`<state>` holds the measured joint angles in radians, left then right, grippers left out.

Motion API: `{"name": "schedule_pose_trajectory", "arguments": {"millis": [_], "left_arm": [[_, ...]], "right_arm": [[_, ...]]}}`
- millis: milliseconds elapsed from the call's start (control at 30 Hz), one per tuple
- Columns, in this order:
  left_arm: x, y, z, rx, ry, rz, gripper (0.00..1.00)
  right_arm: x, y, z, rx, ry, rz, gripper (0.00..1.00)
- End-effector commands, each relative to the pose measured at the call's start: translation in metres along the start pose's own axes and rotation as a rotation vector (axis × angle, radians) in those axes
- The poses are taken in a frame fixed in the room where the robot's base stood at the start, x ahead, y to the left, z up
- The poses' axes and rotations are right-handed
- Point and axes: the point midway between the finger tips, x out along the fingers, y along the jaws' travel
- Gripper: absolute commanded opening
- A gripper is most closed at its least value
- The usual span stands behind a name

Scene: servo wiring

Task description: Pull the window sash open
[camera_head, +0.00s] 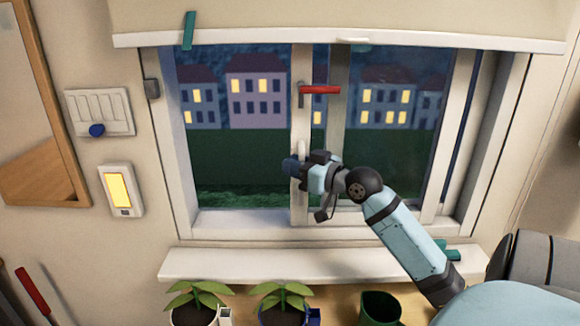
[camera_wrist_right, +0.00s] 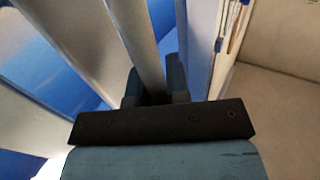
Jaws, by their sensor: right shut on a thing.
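The window sash has a pale upright stile (camera_head: 301,128) near the middle of the window frame, with a red handle (camera_head: 320,89) on it. My right gripper (camera_head: 298,168) is on the lower half of this stile, below the red handle. In the right wrist view, the gripper's dark fingers (camera_wrist_right: 154,92) are on either side of a pale upright bar (camera_wrist_right: 137,35) and shut on it. The exact grip point is partly hidden by the gripper. My left gripper is not in view.
A white sill (camera_head: 220,265) runs below the window, with potted plants (camera_head: 281,297) and a dark green pot (camera_head: 380,307) beneath it. A rolled blind (camera_head: 225,30) hangs above. A lit yellow panel (camera_head: 120,190) and a white panel with a blue knob (camera_head: 97,130) are on the left wall.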

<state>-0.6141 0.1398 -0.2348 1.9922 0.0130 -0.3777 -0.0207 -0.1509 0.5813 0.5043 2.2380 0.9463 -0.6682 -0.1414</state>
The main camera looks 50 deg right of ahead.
Motion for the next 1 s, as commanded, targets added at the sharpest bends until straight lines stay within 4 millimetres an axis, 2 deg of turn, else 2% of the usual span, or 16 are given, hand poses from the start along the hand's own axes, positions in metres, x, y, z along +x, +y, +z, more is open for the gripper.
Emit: {"name": "schedule_pose_trajectory", "arguments": {"millis": [133, 167, 233, 267, 533, 667, 767, 1000], "left_arm": [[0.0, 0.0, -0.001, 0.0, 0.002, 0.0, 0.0], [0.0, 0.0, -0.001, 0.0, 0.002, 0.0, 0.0], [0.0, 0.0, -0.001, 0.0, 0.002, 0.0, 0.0], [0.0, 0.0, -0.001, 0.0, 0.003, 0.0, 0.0], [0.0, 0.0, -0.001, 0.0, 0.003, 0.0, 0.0], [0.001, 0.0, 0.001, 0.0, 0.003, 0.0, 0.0], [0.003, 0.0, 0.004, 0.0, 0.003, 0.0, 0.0], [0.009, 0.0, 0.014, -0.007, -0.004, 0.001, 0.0]], "right_arm": [[0.0, 0.0, 0.001, 0.001, -0.002, -0.001, 0.0], [0.0, 0.0, 0.001, 0.001, -0.002, -0.001, 0.23], [0.0, 0.0, 0.001, 0.001, -0.002, 0.0, 0.39], [0.0, 0.0, 0.001, 0.001, -0.002, 0.0, 0.41], [-0.001, 0.0, 0.001, 0.0, -0.001, 0.0, 0.41], [-0.009, 0.0, 0.002, 0.0, -0.002, 0.0, 0.41], [-0.023, 0.0, 0.003, -0.001, -0.004, 0.001, 0.41], [-0.07, 0.0, 0.004, 0.001, -0.004, 0.001, 0.41]]}}
